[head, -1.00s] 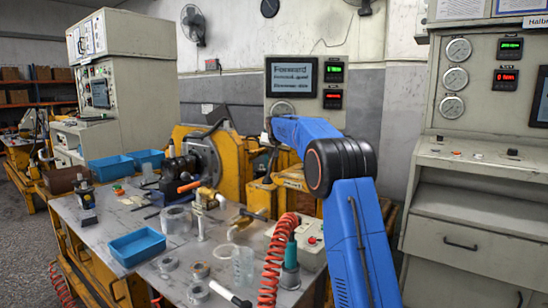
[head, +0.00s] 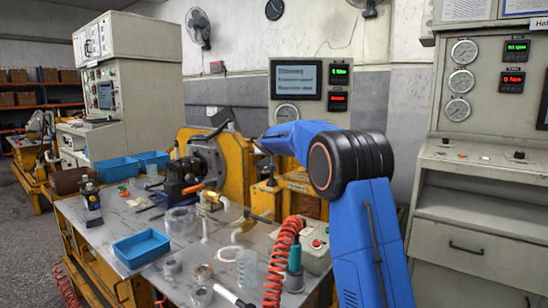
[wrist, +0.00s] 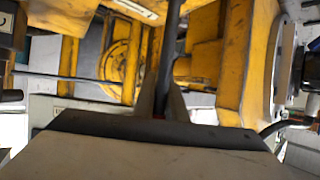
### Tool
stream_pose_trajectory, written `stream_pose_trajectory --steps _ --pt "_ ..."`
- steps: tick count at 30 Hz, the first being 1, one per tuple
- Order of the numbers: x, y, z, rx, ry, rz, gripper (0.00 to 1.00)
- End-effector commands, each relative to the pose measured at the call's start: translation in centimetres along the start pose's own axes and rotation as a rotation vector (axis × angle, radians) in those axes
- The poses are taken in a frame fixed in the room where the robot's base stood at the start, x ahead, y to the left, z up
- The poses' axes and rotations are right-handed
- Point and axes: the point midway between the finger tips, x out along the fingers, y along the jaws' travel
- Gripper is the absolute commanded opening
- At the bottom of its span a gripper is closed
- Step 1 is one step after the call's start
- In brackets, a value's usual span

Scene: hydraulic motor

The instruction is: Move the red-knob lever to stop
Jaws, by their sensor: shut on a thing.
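In the wrist view my gripper (wrist: 162,98) has its two fingers closed around a dark, thin lever rod (wrist: 171,45). The rod runs up the picture away from the fingers, in front of yellow machinery. A small speck of red shows at the base of the fingers; most of the knob is hidden. In the head view my blue arm reaches left to the yellow motor stand (head: 232,170). A display (head: 297,80) above shows text whose top line I cannot read surely.
The workbench (head: 110,225) carries blue trays (head: 141,247), a red coiled hose (head: 283,255), clear cups and fittings. A grey control cabinet (head: 465,220) stands at the right. Yellow frame parts (wrist: 235,70) lie close around the gripper.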

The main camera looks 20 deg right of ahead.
Motion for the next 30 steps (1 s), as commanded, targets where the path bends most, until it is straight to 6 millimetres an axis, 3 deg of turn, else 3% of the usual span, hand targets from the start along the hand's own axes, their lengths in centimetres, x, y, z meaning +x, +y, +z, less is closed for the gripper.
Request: stream_pose_trajectory --steps 1,11,12,14,15,30 --pt "-0.79 -0.38 -1.23 -0.002 0.023 -0.009 0.0" --pt "-0.86 -0.49 -1.22 -0.004 0.026 -0.01 0.0" --pt "-0.86 -0.49 -1.22 -0.004 0.026 -0.01 0.14" --pt "-0.85 -0.47 -1.22 -0.004 0.026 -0.01 0.28" --pt "-0.84 -0.43 -1.21 -0.004 0.026 -0.009 0.3" --pt "-0.43 -0.26 -0.56 -0.004 0.015 -0.004 0.3"
